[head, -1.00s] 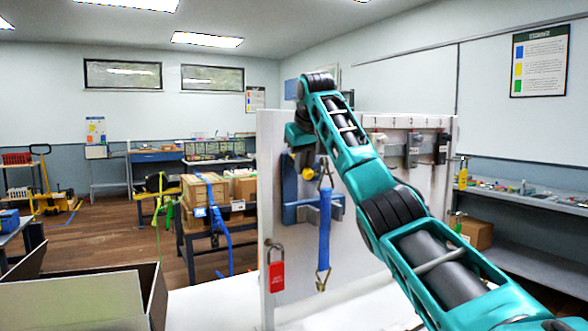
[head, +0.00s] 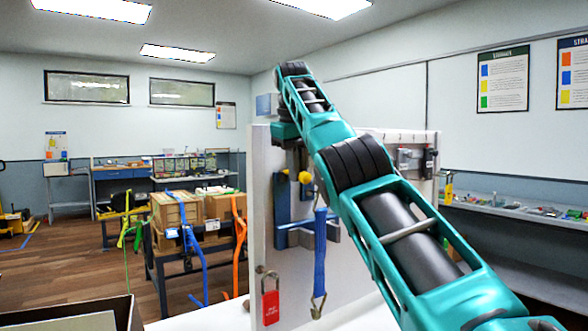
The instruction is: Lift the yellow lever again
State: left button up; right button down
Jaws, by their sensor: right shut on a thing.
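The yellow lever (head: 304,177) shows as small yellow ends at the top of a blue ratchet frame (head: 283,212) on the white upright panel (head: 260,190). My right gripper (head: 295,166) reaches down to it from above and is shut on it. My own arm covers part of the gripper and of the panel, so the exact grip is hard to see. A blue strap (head: 320,250) hangs from the ratchet, with a metal hook at its lower end. My left gripper is not in view.
A red padlock tag (head: 271,300) hangs low on the panel's left edge. Behind, cardboard boxes (head: 172,212) with blue and orange straps stand on a dark table. Buckles (head: 409,160) hang on the panel's right part. A shelf with small items is at right.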

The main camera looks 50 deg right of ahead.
jog(key=shift+s+f, duration=0.1)
jog(key=shift+f, duration=0.1)
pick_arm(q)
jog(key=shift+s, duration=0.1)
pick_arm(e)
jog(key=c, duration=1.2)
grip_release()
jog(key=shift+r, duration=0.15)
jog(key=shift+r, duration=0.1)
